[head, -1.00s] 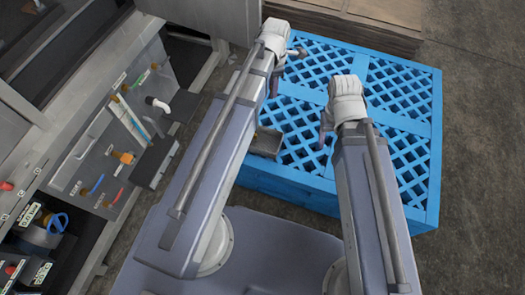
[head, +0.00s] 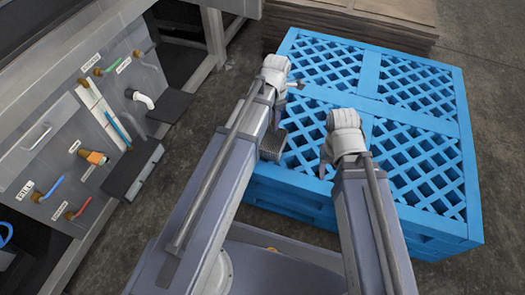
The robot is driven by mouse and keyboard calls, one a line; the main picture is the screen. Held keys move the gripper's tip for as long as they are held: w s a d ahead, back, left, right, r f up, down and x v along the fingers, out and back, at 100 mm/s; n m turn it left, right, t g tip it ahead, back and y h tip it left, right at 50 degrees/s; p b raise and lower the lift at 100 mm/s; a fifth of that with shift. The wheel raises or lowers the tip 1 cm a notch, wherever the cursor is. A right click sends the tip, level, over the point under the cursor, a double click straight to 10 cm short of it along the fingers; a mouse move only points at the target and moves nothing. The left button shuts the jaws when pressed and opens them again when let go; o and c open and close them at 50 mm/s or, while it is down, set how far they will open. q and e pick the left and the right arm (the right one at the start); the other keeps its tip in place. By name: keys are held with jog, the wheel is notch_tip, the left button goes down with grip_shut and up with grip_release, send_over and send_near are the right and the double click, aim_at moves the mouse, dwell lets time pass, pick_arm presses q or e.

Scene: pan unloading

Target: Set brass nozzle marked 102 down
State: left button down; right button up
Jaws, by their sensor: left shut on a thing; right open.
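My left gripper (head: 279,108) is over the near left part of the blue pallet (head: 465,150). It is shut on a small dark piece (head: 297,84) that juts out to its right, apparently the brass nozzle. The arm and fingers hide most of it, and no mark 102 can be read. My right gripper (head: 325,164) is open and empty over the pallet, to the right of the tray.
The pallet's lattice top is bare to the right and at the back. Stacked brown boards (head: 350,25) lie behind it. At left stands a grey panel (head: 60,150) with labelled hooks, coloured handles and a white pipe (head: 140,98). Concrete floor lies between panel and pallet.

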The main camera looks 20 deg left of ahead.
pick_arm(q)
jog(key=shift+f, duration=0.3)
jog(key=b, duration=1)
send_over(272, 147)
notch_tip(272, 147, down, 10)
jog(key=shift+r, duration=0.1)
jog(key=c, duration=0.7)
grip_release()
jog(key=shift+f, duration=0.2)
jog(key=shift+o, duration=0.2)
jog(key=shift+r, duration=0.1)
